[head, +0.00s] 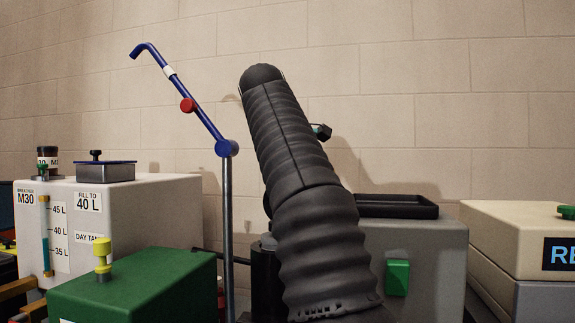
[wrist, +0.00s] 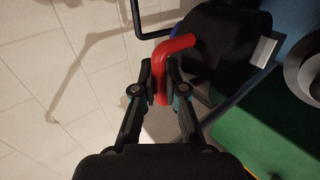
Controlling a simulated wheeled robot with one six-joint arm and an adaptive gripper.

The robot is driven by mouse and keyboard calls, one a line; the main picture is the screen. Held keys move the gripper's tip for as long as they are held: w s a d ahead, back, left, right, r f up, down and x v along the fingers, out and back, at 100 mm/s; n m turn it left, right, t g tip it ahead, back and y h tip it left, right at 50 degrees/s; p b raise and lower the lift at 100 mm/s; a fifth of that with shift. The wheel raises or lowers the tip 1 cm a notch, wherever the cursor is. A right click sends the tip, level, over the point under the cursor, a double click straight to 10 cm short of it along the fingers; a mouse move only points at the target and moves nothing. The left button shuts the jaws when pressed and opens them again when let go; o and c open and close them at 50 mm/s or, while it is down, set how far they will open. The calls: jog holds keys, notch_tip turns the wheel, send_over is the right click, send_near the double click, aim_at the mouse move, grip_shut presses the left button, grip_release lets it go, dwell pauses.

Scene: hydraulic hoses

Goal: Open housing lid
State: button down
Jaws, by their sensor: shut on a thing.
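My gripper (wrist: 160,88) is shut on a red bent handle (wrist: 178,46) in the wrist view, with one finger on each side of its lower leg. The upper part of the handle turns right, in front of a dark rounded body (wrist: 232,42). I cannot tell for sure whether this body is the housing lid, or how far open it stands. In the head view my black-sleeved arm rises through the middle, and my gripper and the red handle cannot be made out there.
A green box (head: 135,288) with a yellow knob (head: 102,252) stands front left, before a white tank (head: 150,205). A metal post (head: 228,215) carries a tilted blue lever (head: 205,118). A grey box (head: 425,245) with a black tray (head: 395,206) stands right of my arm.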

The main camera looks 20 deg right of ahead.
jog(key=c, duration=1.5)
grip_release()
jog(key=shift+s+a+r, duration=0.5)
jog(key=shift+s+a, duration=1.05)
jog(key=shift+s, duration=0.65)
jog(key=shift+s+a+r, duration=0.5)
jog(key=shift+s+a, duration=1.05)
jog(key=shift+s, duration=0.6)
jog(key=shift+s+a+r, duration=0.5)
jog(key=shift+s+a, duration=1.05)
jog(key=shift+s, duration=0.65)
jog(key=shift+f, duration=0.15)
jog(key=s+a+f+m+g+y, duration=0.1)
jog(key=s+f, duration=0.5)
jog(key=f, duration=0.9)
jog(key=s+f+m+g+y, duration=0.1)
jog(key=s+f+m+y, duration=0.2)
jog(key=f, duration=1.2)
jog(key=s+a+f+m+g+y, duration=0.1)
jog(key=s+f+m+y, duration=0.1)
jog(key=s+f+m, duration=0.4)
jog(key=shift+s+a+f+m, duration=0.15)
jog(key=shift+s+f, duration=0.6)
jog(key=shift+f, duration=0.9)
jog(key=shift+s+a+f+m, duration=0.1)
jog(key=shift+s+f, duration=0.6)
jog(key=shift+f, duration=0.95)
jog(key=shift+s+a+f+m, duration=0.15)
jog(key=shift+s+f, duration=0.6)
jog(key=shift+f, duration=0.9)
